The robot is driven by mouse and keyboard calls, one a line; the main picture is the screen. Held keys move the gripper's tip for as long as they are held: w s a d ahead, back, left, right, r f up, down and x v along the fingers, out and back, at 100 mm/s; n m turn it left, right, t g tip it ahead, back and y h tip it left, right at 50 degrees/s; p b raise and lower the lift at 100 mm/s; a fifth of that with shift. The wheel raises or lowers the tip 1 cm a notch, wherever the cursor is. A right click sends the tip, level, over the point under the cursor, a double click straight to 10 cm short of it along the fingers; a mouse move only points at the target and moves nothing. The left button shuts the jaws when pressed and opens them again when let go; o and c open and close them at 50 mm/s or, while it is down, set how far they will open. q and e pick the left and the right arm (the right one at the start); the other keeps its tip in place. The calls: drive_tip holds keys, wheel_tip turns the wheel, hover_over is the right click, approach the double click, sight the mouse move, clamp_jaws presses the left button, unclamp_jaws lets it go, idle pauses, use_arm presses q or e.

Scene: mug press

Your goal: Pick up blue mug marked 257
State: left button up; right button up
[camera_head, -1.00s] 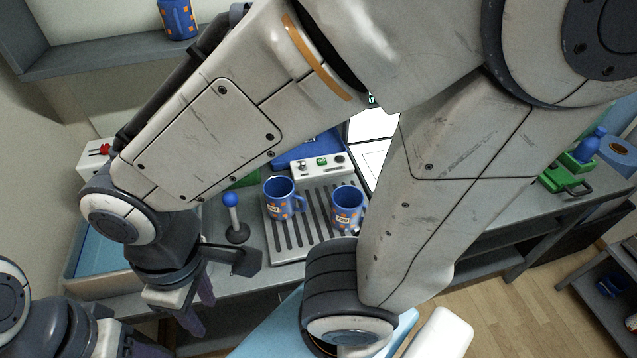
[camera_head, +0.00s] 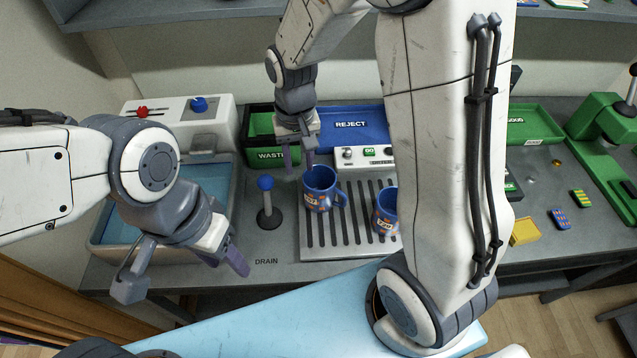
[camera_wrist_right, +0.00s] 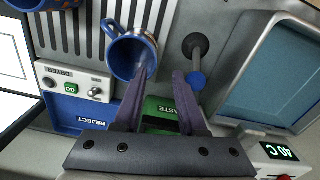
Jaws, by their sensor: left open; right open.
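A blue mug with orange squares (camera_head: 319,190) stands upright on the slatted grate. Its small label seems to read 257, and its handle points right. A second similar mug (camera_head: 386,214) stands to its right, partly hidden by my right arm; its label is hard to read. My right gripper (camera_head: 308,158) is open, pointing down just behind the first mug. In the right wrist view, its open purple fingers (camera_wrist_right: 165,78) reach toward that mug (camera_wrist_right: 128,58); one finger overlaps the mug's edge, contact unclear. My left gripper (camera_head: 232,258) is open and empty at the table's front left.
A blue-topped lever (camera_head: 267,200) stands left of the grate (camera_head: 350,245). Behind are a green WASTE bin (camera_head: 262,122), a blue REJECT bin (camera_head: 375,112) and a control box (camera_head: 362,154). A basin (camera_head: 222,215) lies left, a green press (camera_head: 600,130) right.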

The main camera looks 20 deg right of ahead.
sight(305, 192)
drive_tip(key=f, duration=0.5)
drive_tip(key=shift+w+d+f+p, duration=0.2)
drive_tip(key=shift+d+f+p, duration=0.05)
drive_tip(key=shift+d+p, duration=0.05)
drive_tip(key=f, duration=0.1)
drive_tip(key=f+p, duration=0.1)
drive_tip(key=f, duration=0.2)
drive_tip(key=shift+s+d, duration=0.1)
drive_tip(key=shift+s, duration=0.25)
drive_tip(key=shift+f, duration=0.7)
clamp_jaws()
drive_tip(key=shift+w, duration=0.1)
